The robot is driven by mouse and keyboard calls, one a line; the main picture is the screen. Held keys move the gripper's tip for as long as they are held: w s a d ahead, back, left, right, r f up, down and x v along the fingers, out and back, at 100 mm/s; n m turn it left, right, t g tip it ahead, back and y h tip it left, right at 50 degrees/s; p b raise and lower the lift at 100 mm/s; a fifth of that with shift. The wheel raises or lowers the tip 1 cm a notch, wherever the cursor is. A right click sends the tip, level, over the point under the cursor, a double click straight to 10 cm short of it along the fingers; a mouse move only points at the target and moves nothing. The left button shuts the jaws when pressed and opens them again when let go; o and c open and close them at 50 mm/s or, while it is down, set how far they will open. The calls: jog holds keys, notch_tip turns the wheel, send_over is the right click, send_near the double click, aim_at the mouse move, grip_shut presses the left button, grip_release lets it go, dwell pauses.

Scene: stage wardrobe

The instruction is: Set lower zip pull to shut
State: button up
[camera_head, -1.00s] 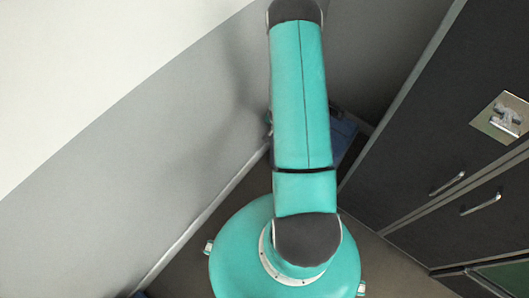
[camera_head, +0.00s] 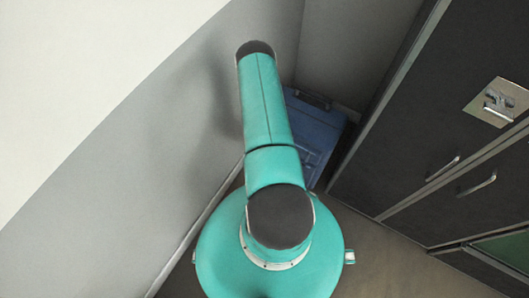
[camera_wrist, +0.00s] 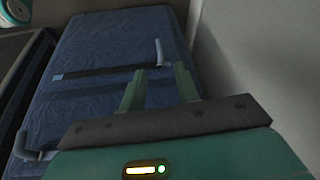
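A blue garment bag or case (camera_wrist: 112,40) fills the left and middle of the wrist view. A dark strip (camera_wrist: 105,71) crosses it, with a pale grey pull (camera_wrist: 158,52) standing at its right end. I cannot tell which is the lower zip pull. My gripper (camera_wrist: 160,80) is open, its two green fingers apart with nothing seen between them. The fingertips appear just below the right pull in the picture; contact cannot be told. The blue thing also shows in the head view (camera_head: 312,135), partly behind my arm.
Dark cabinets (camera_head: 410,130) with metal handles and a metal latch plate (camera_head: 497,102) stand at the right. A grey and white wall (camera_head: 130,150) runs close along the left. Bare floor (camera_head: 385,260) shows between my body and the cabinets.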

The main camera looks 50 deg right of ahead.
jog(key=x, duration=1)
jog(key=shift+s, duration=0.1)
grip_shut()
